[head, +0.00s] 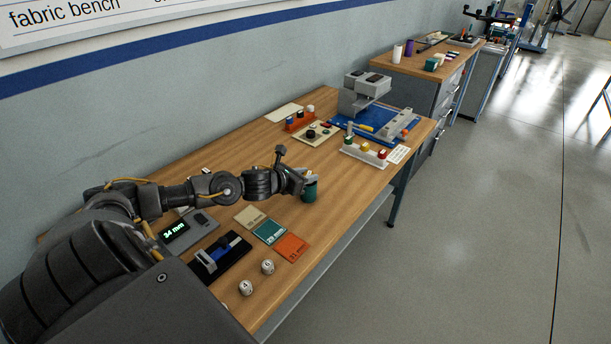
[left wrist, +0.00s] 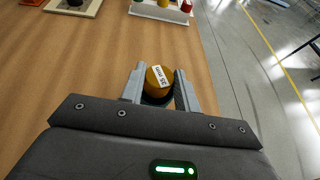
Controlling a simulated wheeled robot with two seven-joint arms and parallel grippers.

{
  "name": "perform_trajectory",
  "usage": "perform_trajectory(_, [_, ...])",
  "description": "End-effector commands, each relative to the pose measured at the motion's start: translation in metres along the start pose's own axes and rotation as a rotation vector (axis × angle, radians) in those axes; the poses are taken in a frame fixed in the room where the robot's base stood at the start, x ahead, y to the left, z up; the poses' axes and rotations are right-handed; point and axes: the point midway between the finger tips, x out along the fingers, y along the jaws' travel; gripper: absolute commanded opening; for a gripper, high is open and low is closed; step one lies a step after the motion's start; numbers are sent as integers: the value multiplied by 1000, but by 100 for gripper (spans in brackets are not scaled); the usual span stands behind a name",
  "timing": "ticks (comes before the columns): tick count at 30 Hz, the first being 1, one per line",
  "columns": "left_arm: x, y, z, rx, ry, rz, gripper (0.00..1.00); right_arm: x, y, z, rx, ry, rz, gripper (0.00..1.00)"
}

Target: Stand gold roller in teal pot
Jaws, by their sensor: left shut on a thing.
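The gold roller (left wrist: 160,79), with a white "25 mm" label, is between the fingers of my left gripper (left wrist: 160,70) in the left wrist view. My left gripper, also seen in the head view (head: 311,176), is shut on it. The teal pot (head: 310,193) stands on the bench directly below the fingers. In the left wrist view, a dark rim of the pot (left wrist: 156,100) shows just under the roller. How deep the roller sits in the pot is hidden. My right gripper is not in view.
Teal, orange and beige cards (head: 269,232) lie on the bench nearer me. Two white balls (head: 267,267) sit near the front edge. A white rack (head: 364,153) with coloured pieces and a blue mat (head: 376,128) are farther along. Bare wood surrounds the pot.

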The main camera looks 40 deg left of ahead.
Motion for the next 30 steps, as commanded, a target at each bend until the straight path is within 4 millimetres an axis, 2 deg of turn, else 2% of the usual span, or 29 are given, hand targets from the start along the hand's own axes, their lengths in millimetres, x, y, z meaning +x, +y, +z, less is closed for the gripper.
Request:
perform_trajectory(2, [2, 1, -4, -2, -2, 2, 4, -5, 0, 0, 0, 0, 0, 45])
perform_trajectory(11, [4, 1, -8, 1, -4, 1, 4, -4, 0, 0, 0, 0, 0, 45])
perform_trajectory(28, [8, 0, -23, 1, 6, 0, 4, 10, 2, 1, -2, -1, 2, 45])
perform_trajectory(29, [8, 0, -24, 2, 8, 0, 34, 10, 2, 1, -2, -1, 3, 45])
perform_trajectory(30, [8, 0, -25, 2, 10, 0, 39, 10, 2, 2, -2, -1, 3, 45])
